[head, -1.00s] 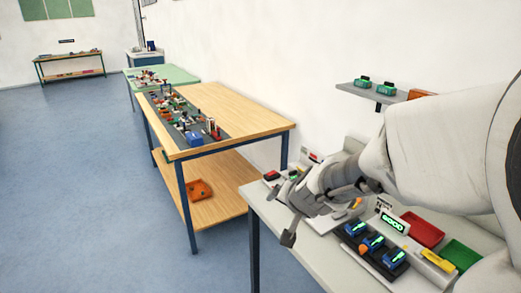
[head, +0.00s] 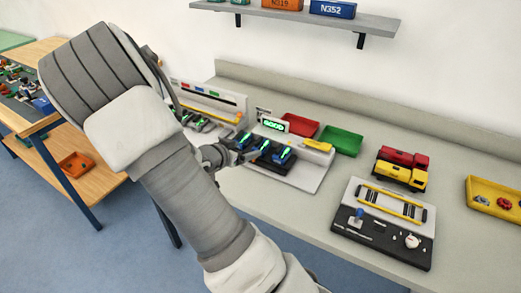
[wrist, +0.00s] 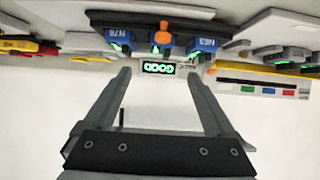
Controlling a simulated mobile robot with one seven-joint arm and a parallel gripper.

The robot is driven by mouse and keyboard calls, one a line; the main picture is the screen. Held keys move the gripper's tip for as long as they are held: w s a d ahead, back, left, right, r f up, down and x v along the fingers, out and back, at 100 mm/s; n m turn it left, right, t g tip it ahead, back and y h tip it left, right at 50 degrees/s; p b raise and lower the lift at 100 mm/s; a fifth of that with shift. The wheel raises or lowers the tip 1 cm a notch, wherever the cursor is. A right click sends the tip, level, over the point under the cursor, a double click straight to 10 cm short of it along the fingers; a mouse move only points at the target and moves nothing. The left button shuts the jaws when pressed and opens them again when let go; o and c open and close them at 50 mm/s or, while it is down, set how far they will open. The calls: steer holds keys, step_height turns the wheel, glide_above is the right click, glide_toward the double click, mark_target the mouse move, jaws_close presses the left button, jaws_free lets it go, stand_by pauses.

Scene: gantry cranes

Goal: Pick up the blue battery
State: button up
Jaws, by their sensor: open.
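Three blue blocks with lit green marks sit in a black dock on the bench, the left one (head: 243,140), the middle one (head: 262,147) and the right one (head: 282,153). A blue box marked N352 (head: 332,9) stands on the wall shelf. I cannot tell which is the task's battery. My gripper (wrist: 158,76) is open and empty, pointing towards the dock, apart from the blocks.
Toy trucks (head: 402,168) and a control panel (head: 384,219) are further right. The wall shelf (head: 375,25) overhangs the bench.

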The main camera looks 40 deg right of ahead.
mark_target(263, 143)
steer(key=b+x, duration=0.2)
steer(key=x, duration=1.1)
steer(key=shift+w, duration=0.15)
steer(key=shift+r, duration=0.1)
jaws_close()
